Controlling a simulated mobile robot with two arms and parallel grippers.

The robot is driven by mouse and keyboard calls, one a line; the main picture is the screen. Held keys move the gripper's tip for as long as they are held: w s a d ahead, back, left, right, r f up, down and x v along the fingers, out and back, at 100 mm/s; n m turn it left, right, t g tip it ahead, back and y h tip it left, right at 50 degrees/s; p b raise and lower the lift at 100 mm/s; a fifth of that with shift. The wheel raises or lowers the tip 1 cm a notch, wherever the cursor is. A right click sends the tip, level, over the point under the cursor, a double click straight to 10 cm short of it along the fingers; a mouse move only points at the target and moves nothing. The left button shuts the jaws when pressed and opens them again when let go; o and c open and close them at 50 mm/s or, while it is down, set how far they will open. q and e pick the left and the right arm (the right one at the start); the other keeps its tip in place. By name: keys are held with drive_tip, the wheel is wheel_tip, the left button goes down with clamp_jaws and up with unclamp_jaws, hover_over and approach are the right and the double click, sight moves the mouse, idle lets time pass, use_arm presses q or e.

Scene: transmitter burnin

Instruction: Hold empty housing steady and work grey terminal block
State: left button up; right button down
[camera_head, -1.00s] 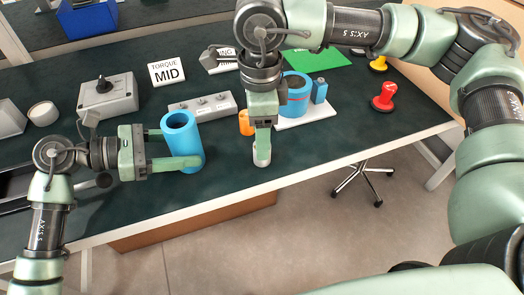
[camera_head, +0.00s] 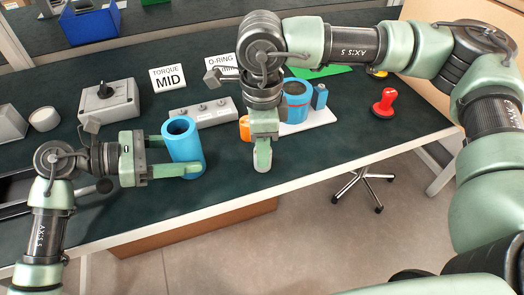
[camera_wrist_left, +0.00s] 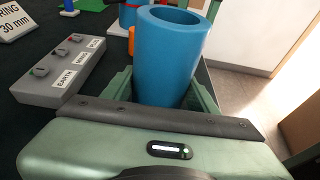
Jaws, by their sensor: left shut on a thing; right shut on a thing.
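The empty housing is a blue hollow cylinder (camera_head: 186,150), upright and open at the top, near the table's front edge. My left gripper (camera_head: 180,156) is shut around it from the left; the cylinder also fills the middle of the left wrist view (camera_wrist_left: 165,60). The grey terminal block (camera_head: 202,112) lies behind the housing. It shows in the left wrist view (camera_wrist_left: 62,75) with dark terminals and labels, one reading EARTH. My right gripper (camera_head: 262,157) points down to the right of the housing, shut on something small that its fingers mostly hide.
An orange part (camera_head: 244,128) sits beside my right gripper. A white plate (camera_head: 318,123) with a blue round part (camera_head: 296,108) lies behind it. A grey knob box (camera_head: 109,100) stands at left, a red button (camera_head: 384,103) at right. Dark table surface is clear at front right.

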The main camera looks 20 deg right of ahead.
use_arm(q)
drive_tip(key=shift+f, duration=0.1)
use_arm(e)
wheel_tip(320, 180, up, 9)
drive_tip(key=shift+f, duration=0.1)
drive_tip(key=w+a+r, duration=0.3)
drive_tip(key=a+r, duration=0.3)
drive_tip(key=a, duration=0.1)
drive_tip(key=w+a+r, duration=0.2)
drive_tip(key=a+r, duration=0.3)
drive_tip(key=a, duration=0.2)
drive_tip(key=f, duration=0.6)
drive_tip(key=a+f, duration=0.1)
drive_tip(key=f, duration=0.2)
drive_tip(key=shift+f, duration=0.25)
